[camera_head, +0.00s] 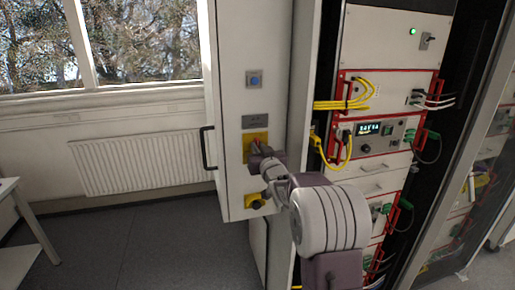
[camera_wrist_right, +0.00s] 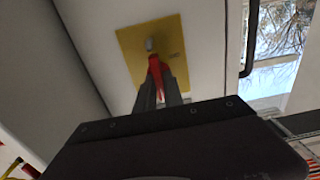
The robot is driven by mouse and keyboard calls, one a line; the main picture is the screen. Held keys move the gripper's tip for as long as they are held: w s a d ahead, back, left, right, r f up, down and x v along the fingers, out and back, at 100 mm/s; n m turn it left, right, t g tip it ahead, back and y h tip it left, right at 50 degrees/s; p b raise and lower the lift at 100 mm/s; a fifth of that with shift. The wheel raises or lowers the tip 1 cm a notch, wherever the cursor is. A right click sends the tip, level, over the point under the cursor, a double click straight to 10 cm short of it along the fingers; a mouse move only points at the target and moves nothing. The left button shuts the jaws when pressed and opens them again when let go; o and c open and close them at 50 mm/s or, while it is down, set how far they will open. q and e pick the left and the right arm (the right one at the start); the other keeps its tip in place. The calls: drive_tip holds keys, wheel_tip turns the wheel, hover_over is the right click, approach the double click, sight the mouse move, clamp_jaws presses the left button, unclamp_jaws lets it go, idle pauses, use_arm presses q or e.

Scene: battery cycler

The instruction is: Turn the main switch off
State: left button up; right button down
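The main switch is a red handle (camera_wrist_right: 155,66) on a yellow plate (camera_wrist_right: 131,43) on the pale cabinet panel. In the head view the yellow plate (camera_head: 248,138) is partly covered by my right gripper (camera_head: 257,152), and only a little of the red handle shows. In the right wrist view my right gripper (camera_wrist_right: 158,84) has one finger on each side of the red handle, close against it, and appears shut on it. The handle points roughly along the fingers, with a grey knob end at its top. My left gripper is not in view.
A blue button (camera_head: 254,79) and a small grey plate (camera_head: 256,121) sit above the switch. A yellow box with a black knob (camera_head: 255,202) is below. A black door handle (camera_head: 207,148) is at the left edge. Racks with yellow cables (camera_head: 345,103) stand right.

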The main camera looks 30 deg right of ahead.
drive_tip(key=shift+d, duration=0.1)
drive_tip(key=shift+f+n+b, duration=0.2)
drive_tip(key=shift+n+b, duration=0.3)
drive_tip(key=shift+b, duration=0.3)
drive_tip(key=n+b, duration=0.2)
drive_tip(key=b, duration=0.1)
drive_tip(key=n+b, duration=0.2)
drive_tip(key=n, duration=0.1)
drive_tip(key=shift+a+f+b, duration=0.15)
drive_tip(key=shift+a+b, duration=0.05)
drive_tip(key=shift+b, duration=0.2)
drive_tip(key=shift+w+a+f+n+b, duration=0.1)
drive_tip(key=shift+n+b, duration=1.6)
drive_tip(key=shift+n, duration=1.3)
drive_tip(key=shift+a+f+n+b, duration=0.1)
drive_tip(key=shift+n+b, duration=1.55)
drive_tip(key=shift+n, duration=1.35)
